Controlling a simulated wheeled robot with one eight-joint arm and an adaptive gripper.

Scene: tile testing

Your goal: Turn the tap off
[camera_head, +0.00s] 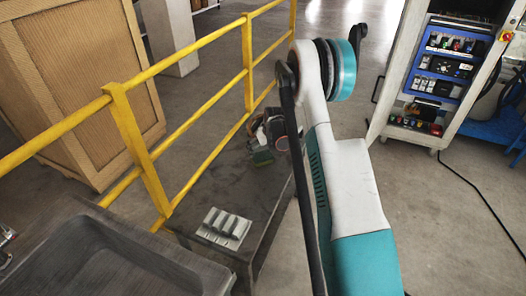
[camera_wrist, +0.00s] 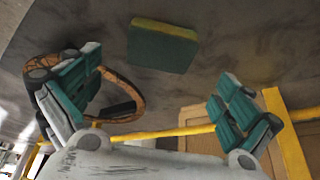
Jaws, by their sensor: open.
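A small metallic piece, possibly part of the tap (camera_head: 6,240), shows at the far left edge of the head view beside the dark grey sink basin (camera_head: 150,268). Most of it is cut off, so its handle position cannot be told. No tap can be made out in the wrist view. My gripper (camera_wrist: 162,68) is open and empty in the wrist view, its two teal-padded fingers spread wide. In the head view my arm largely hides the gripper, well to the right of the sink.
A green and yellow sponge (camera_wrist: 163,45) and an orange-brown ring (camera_wrist: 132,92) lie beyond my fingers. A ridged grey block (camera_head: 224,226) sits on the dark table beside the sink. A yellow railing (camera_head: 130,140) runs behind it. A wooden crate (camera_head: 85,80) and an equipment cabinet (camera_head: 440,75) stand farther off.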

